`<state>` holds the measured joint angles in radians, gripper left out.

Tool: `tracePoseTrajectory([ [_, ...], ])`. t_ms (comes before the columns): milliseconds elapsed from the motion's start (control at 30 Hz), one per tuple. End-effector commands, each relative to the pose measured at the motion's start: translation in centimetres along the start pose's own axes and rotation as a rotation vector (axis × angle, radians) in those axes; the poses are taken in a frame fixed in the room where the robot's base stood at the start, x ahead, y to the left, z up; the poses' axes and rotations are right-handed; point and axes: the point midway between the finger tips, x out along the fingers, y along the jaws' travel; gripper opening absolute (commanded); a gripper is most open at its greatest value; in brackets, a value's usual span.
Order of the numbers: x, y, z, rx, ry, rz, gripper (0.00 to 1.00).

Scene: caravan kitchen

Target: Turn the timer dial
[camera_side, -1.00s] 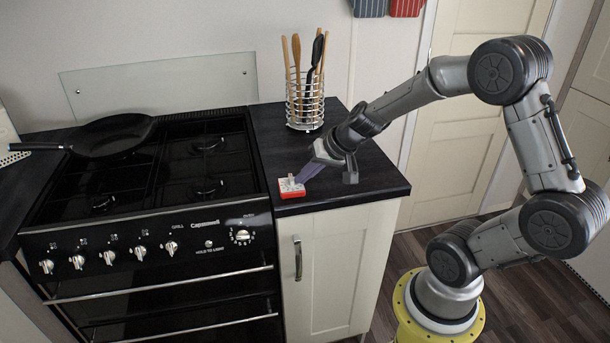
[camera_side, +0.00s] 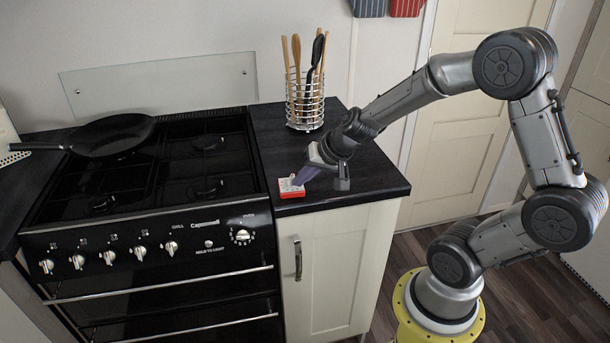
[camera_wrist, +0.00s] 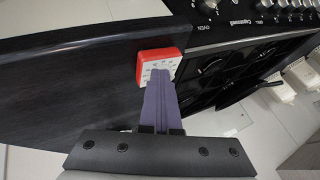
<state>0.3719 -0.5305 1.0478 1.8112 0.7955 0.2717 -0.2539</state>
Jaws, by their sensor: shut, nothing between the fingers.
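The timer (camera_side: 290,188) is a small red block with a white face, lying on the dark counter at its front left corner, beside the stove. It also shows in the wrist view (camera_wrist: 143,72), where the purple fingers cover part of its face. My gripper (camera_side: 298,181) is shut, with nothing between its fingers. Its tips are at the timer's white face, coming in from the right and above. The dial is hidden behind the fingertips, and I cannot tell whether they touch it.
The black stove (camera_side: 150,185) with its knobs is just left of the timer. A wire utensil holder (camera_side: 305,108) stands at the back of the counter. A frying pan (camera_side: 112,135) sits on the far left burner.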

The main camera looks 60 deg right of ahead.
Motion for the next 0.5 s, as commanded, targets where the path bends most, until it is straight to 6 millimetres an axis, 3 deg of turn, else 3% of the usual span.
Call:
tracePoseTrajectory([
  [500,0.4,-1.5,0.7,0.018,0.009,0.010,0.00],
])
